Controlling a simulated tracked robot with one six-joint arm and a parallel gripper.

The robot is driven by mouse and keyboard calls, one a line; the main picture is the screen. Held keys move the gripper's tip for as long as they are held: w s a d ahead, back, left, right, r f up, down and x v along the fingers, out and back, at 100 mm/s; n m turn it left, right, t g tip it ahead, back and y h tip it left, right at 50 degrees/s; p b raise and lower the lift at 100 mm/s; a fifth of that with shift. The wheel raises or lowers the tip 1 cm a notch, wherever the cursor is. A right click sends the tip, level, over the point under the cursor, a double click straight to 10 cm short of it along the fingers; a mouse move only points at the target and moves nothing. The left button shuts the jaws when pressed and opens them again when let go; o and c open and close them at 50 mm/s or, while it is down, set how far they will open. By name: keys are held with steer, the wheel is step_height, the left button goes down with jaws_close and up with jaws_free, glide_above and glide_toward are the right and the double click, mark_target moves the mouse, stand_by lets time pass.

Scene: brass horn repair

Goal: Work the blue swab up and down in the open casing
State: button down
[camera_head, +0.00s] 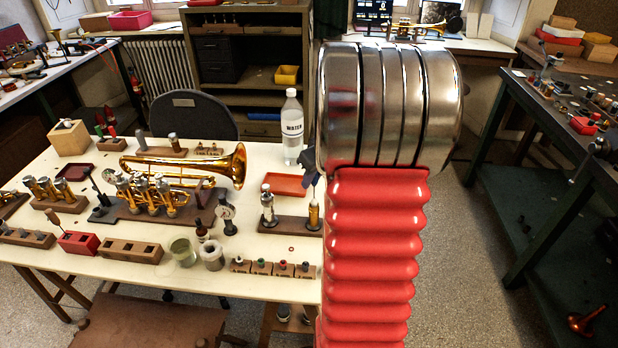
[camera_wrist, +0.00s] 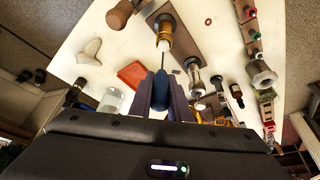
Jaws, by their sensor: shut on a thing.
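My gripper (camera_wrist: 160,84) is shut on the blue swab (camera_wrist: 160,92), seen by its blue handle between the fingers in the wrist view. The swab's thin rod runs from the handle to the pale mouth of an upright brass casing (camera_wrist: 164,29). The rod's tip is hidden, so I cannot tell how deep it sits. In the head view the brass casing (camera_head: 313,217) stands at the right end of a brown block (camera_head: 284,225), just below my gripper (camera_head: 308,172). My arm hides the ground to its right.
A silver valve part (camera_head: 267,206) stands at the block's left end. A red tray (camera_head: 285,184) and a water bottle (camera_head: 292,127) are behind. A brass horn (camera_head: 185,168) lies to the left. Small corked blocks (camera_head: 273,267) line the front edge.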

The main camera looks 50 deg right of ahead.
steer(key=shift+f, duration=0.95)
steer(key=shift+r, duration=0.15)
step_height(320, 180, up, 3)
steer(key=shift+r, duration=0.1)
steer(key=shift+f, duration=1.85)
steer(key=shift+r, duration=1.85)
